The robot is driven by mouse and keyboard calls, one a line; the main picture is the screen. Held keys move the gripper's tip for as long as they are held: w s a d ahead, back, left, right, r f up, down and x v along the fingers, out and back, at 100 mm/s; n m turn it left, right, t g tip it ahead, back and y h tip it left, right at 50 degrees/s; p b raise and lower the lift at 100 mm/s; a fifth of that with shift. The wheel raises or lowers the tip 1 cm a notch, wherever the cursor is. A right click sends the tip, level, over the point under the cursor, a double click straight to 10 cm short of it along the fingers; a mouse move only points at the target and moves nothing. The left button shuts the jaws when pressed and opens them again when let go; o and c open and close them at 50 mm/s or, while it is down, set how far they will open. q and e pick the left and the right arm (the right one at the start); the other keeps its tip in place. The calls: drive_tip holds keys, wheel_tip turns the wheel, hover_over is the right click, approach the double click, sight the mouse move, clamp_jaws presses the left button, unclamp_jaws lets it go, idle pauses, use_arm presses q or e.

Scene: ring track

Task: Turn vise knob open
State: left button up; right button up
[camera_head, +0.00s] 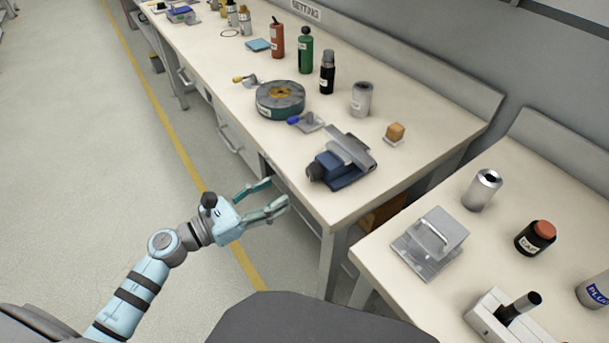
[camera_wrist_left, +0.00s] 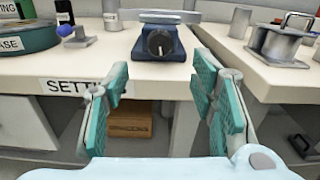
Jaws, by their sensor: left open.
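The blue vise (camera_head: 345,166) sits near the front edge of the long bench at its near end, with a grey jaw plate on top. Its dark round knob (camera_head: 316,172) faces the bench's front edge. In the left wrist view the knob (camera_wrist_left: 160,43) is seen face on, with a light mark on it, at the top middle. My left gripper (camera_head: 281,193) is open and empty in front of the bench, short of the knob and apart from it. In the wrist view its teal fingers (camera_wrist_left: 160,88) stand wide to either side, below the vise. My right gripper is not seen.
A green round reel (camera_head: 280,99), a blue-handled part (camera_head: 306,122) and a grey can (camera_head: 361,99) stand beyond the vise. A second bench (camera_head: 376,247) on the right bears a metal block with a handle (camera_head: 431,241). A gap separates the benches, with a brown box (camera_wrist_left: 130,122) below.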

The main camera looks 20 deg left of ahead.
sight(309, 175)
use_arm(q)
drive_tip(key=x, duration=0.9)
drive_tip(key=shift+w+d, duration=0.15)
drive_tip(key=shift+w, duration=0.1)
drive_tip(key=shift+p, duration=0.3)
drive_tip(key=c, duration=1.1)
